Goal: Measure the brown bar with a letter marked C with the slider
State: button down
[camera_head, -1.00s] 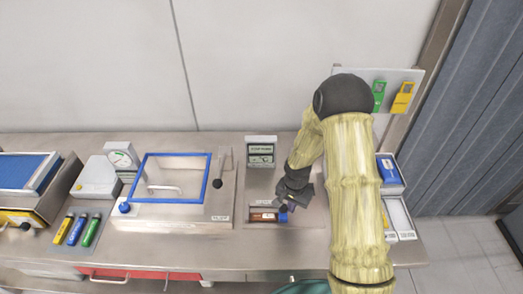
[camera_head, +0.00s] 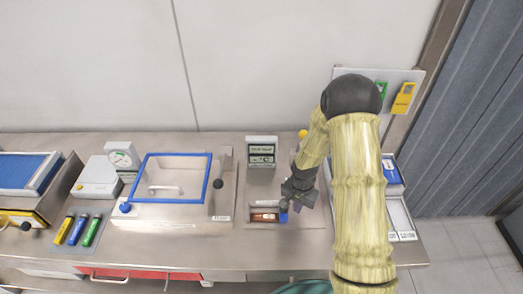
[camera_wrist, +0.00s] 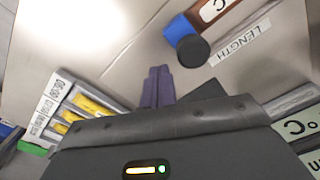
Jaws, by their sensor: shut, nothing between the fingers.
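The brown bar (camera_head: 264,217) lies in the length-measuring station on the bench. In the wrist view its end (camera_wrist: 212,16) shows at the top, with a letter C on a white label. The blue slider (camera_wrist: 184,28) with a black knob (camera_wrist: 193,50) is at the bar's right end, seemingly against it; it also shows in the head view (camera_head: 284,207). A LENGTH label (camera_wrist: 241,44) lies beside it. My gripper (camera_head: 297,207) is shut and empty, just right of the slider. Its purple fingers (camera_wrist: 158,86) are together and apart from the knob.
A small display (camera_head: 262,150) stands behind the station; its text is unreadable. A blue-framed box (camera_head: 222,180) stands left of it, with yellow, blue and green bars (camera_head: 78,229) farther left. Trays (camera_head: 399,215) at right are partly hidden by my arm.

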notch_tip(320, 180, up, 8)
jog(key=p, duration=0.5)
jog(key=shift+p, duration=0.3)
dwell(0.4)
dwell(0.4)
jog(key=s+d+r+n+t+b, duration=0.2)
jog(key=s+r+n+b, duration=0.3)
jog(key=s+r, duration=0.9)
jog(key=shift+s+d+r+n+t+b, duration=0.2)
jog(key=shift+d+r+n+t+b, duration=0.15)
jog(key=shift+d+n, duration=0.2)
jog(key=c, duration=2.2)
grip_release()
